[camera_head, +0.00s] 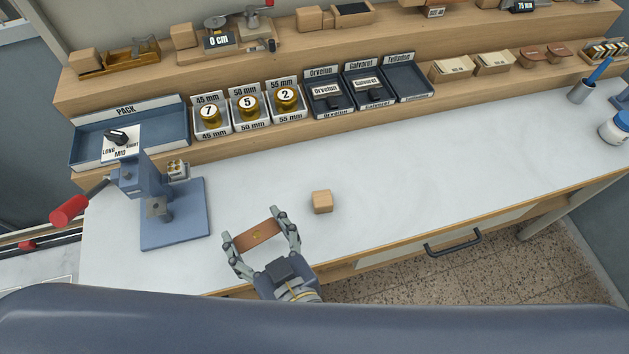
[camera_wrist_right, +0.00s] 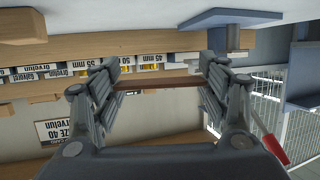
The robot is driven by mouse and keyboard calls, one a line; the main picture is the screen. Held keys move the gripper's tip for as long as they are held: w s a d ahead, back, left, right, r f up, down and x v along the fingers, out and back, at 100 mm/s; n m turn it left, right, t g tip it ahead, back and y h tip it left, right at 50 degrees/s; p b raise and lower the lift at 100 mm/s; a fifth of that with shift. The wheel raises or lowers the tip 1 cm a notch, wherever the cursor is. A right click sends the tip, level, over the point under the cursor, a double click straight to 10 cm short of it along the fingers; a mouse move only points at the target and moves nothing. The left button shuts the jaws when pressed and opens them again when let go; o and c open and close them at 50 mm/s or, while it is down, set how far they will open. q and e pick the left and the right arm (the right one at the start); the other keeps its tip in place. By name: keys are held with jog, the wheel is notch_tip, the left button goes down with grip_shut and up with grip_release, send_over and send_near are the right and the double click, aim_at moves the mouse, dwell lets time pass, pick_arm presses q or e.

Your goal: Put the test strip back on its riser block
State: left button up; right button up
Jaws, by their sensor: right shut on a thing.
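The test strip (camera_head: 247,238) is a flat brown leather-like piece with a small gold mark. My right gripper (camera_head: 259,226) is shut on it, with a finger at each end, near the front edge of the bench. In the right wrist view the strip (camera_wrist_right: 160,82) shows edge-on between the fingers. A small wooden riser block (camera_head: 321,202) stands on the white bench top, to the right of the gripper and apart from it. Nothing lies on the block. My left gripper is not in view.
A blue stamping press (camera_head: 172,220) with a red-ended lever stands left of the gripper. Behind are a blue PACK tray (camera_head: 88,153), numbered brass pieces (camera_head: 248,106) and foil trays (camera_head: 408,82). The bench right of the block is clear.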

aim_at(320, 195)
jog(key=w+d+p, duration=0.1)
jog(key=w+d, duration=0.1)
jog(key=d, duration=0.1)
jog(key=w+d+p, duration=0.1)
jog(key=w+d, duration=0.2)
jog(key=shift+w+d, duration=0.1)
jog(key=shift+w, duration=0.15)
jog(key=w+d+p, duration=0.1)
jog(key=w+d, duration=0.1)
jog(key=w+d+f+p, duration=0.1)
jog(key=w+d, duration=0.1)
jog(key=shift+w+d, duration=0.4)
jog(key=shift+w+d+f, duration=0.15)
jog(key=shift+w+d, duration=0.05)
notch_tip(320, 195, down, 3)
jog(key=shift+f, duration=0.2)
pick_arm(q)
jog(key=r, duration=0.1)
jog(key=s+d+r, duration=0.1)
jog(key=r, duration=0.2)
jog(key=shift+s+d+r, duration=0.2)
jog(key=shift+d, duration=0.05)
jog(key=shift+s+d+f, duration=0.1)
pick_arm(e)
jog(key=shift+f, duration=0.2)
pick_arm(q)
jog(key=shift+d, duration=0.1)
pick_arm(e)
jog(key=o, duration=0.7)
